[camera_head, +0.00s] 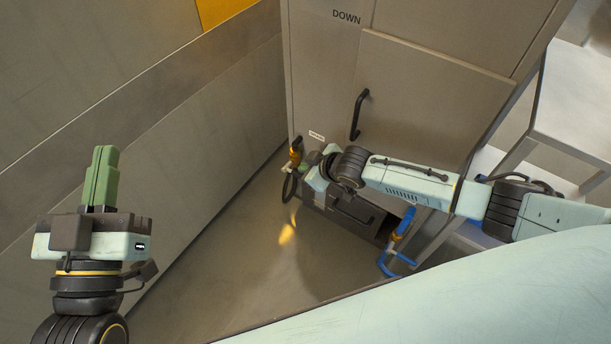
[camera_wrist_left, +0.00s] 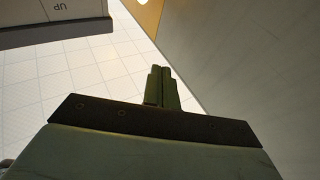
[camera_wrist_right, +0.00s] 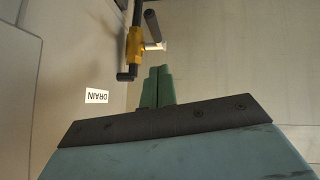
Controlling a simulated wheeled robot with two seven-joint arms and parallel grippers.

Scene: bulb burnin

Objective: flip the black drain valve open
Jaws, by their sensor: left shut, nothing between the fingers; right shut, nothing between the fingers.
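The drain valve (camera_head: 296,152) is at the lower left corner of the grey cabinet, with an orange-yellow body and a black hose loop (camera_head: 289,186) below. The right wrist view shows its yellow body (camera_wrist_right: 134,46) close up, with a black lever (camera_wrist_right: 153,24) standing out to the right. A white DRAIN label (camera_wrist_right: 97,96) is beside it. My right gripper (camera_head: 309,176) is shut and empty just beside the valve. Its fingertips (camera_wrist_right: 159,72) appear slightly apart from the valve body. My left gripper (camera_head: 104,152) is shut and empty, pointing up at the far left, away from the valve.
A black door handle (camera_head: 358,115) sticks out above my right gripper. A second valve with blue parts (camera_head: 402,226) is right of it, low on the cabinet. A grey wall (camera_head: 150,150) runs along the left. The floor (camera_head: 225,265) between is clear.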

